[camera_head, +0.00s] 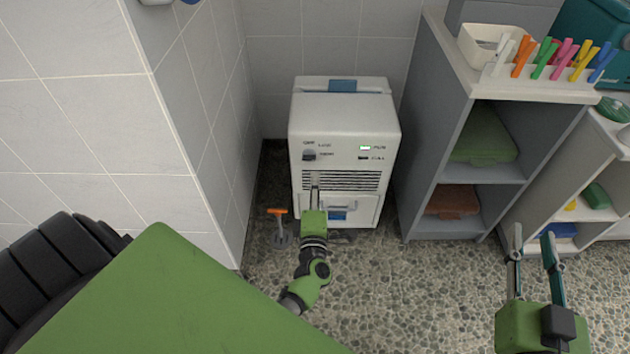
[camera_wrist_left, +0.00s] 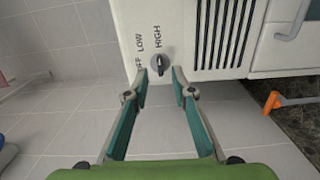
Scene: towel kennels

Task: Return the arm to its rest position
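My left gripper (camera_head: 315,182) is in front of the lower front face of a white appliance (camera_head: 343,114). In the left wrist view its two fingers (camera_wrist_left: 161,75) stand apart with nothing between them. A dark knob (camera_wrist_left: 160,63) with OFF, LOW and HIGH labels is just beyond the fingertips; it also shows in the head view (camera_head: 309,155), above the gripper. Its exact setting is hard to tell. My right gripper (camera_head: 534,240) is at the lower right of the head view, with its fingers apart and empty.
A tiled wall (camera_head: 190,120) stands close left of the appliance. An orange-handled tool (camera_head: 278,212) stands on the pebbled floor. A grey shelf (camera_head: 440,130) with folded towels and a rack of coloured pegs is right of the appliance. Floor between the grippers is clear.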

